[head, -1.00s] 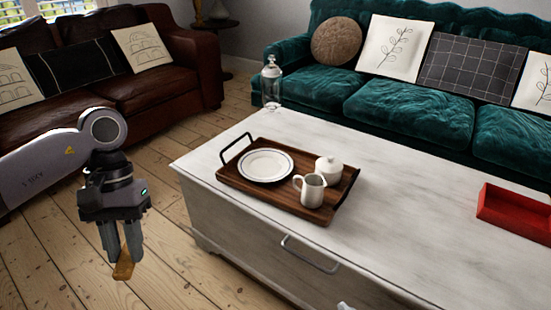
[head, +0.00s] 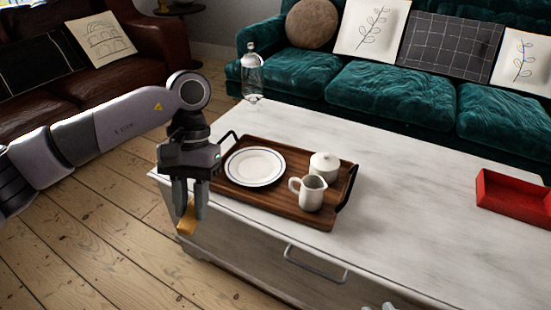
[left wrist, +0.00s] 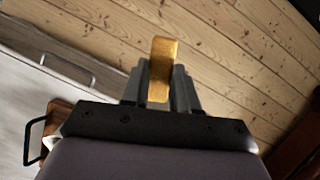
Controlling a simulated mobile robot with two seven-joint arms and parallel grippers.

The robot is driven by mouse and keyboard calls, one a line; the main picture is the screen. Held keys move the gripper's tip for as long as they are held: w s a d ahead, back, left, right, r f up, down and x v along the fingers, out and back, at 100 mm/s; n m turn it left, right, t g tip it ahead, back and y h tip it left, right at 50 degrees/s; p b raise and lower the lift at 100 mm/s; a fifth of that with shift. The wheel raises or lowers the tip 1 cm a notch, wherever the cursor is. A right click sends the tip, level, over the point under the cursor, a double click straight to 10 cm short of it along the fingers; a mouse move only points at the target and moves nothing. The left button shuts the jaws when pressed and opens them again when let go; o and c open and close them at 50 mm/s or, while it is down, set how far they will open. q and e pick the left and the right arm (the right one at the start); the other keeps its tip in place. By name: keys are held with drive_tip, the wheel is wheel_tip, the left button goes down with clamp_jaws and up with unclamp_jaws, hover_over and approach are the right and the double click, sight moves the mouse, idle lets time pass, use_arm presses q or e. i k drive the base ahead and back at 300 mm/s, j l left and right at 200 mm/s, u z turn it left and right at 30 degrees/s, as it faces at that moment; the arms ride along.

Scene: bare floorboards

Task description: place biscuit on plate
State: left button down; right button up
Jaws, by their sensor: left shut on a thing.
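The biscuit (head: 187,217) is a golden-brown bar. My left gripper (head: 188,207) is shut on it, and the biscuit sticks out below the fingertips. In the left wrist view the biscuit (left wrist: 162,68) shows between the fingers. In the head view the gripper appears at the table's left end, left of the plate. The plate (head: 255,166) is white with a dark ring, empty, and lies on the left part of a wooden tray (head: 290,208). My right gripper is not clearly in view.
The tray has dark raised handles. A glass bottle (head: 252,75) stands at the table's far corner. A red box (head: 512,196) lies at the right. The white tabletop (head: 415,215) between is clear.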

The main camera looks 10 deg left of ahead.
sight(255, 168)
drive_tip(key=i+j+z, duration=0.15)
drive_tip(key=j+z, duration=0.2)
drive_tip(key=i+j+z, duration=0.1)
drive_tip(key=j+z, duration=1.05)
drive_tip(key=j, duration=0.65)
